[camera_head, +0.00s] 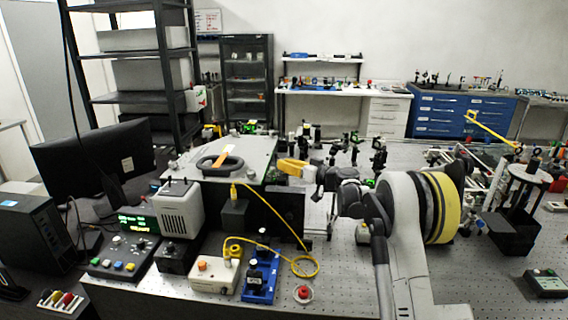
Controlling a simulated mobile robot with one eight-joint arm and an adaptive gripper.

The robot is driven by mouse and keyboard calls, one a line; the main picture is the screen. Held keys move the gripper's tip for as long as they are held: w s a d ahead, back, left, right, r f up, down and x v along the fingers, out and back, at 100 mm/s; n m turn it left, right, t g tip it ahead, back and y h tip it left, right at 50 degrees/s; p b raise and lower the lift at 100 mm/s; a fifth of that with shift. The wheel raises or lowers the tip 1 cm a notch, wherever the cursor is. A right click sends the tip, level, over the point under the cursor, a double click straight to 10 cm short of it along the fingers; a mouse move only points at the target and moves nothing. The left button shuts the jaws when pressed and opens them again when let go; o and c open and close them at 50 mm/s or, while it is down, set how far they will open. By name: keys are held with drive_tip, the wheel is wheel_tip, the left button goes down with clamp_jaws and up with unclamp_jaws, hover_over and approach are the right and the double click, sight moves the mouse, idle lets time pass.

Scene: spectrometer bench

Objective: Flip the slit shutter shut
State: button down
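I cannot make out the slit shutter for certain. A bench instrument with a grey top plate (196,163) and a dark front stands left of the middle, with a black ring-shaped item (220,163) on top. The instrument's side behind my arm is partly hidden.
A blue mount (262,277), a beige box (214,277) and a looped yellow cable (305,267) lie in front of the instrument. A button panel (121,258) and grey lamp-like housing (181,211) stand left. Several optics posts (379,155) stand behind my arm.

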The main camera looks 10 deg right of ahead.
drive_tip(key=shift+w+d+f+m+g+h+p, duration=0.1)
drive_tip(key=shift+w+m+g+h+p, duration=0.3)
drive_tip(key=shift+m+g, duration=0.3)
drive_tip(key=shift+s, duration=0.1)
drive_tip(key=c, duration=1.5)
unclamp_jaws()
drive_tip(key=v, duration=1.2)
drive_tip(key=shift+d+f, duration=0.1)
drive_tip(key=shift+f, duration=0.05)
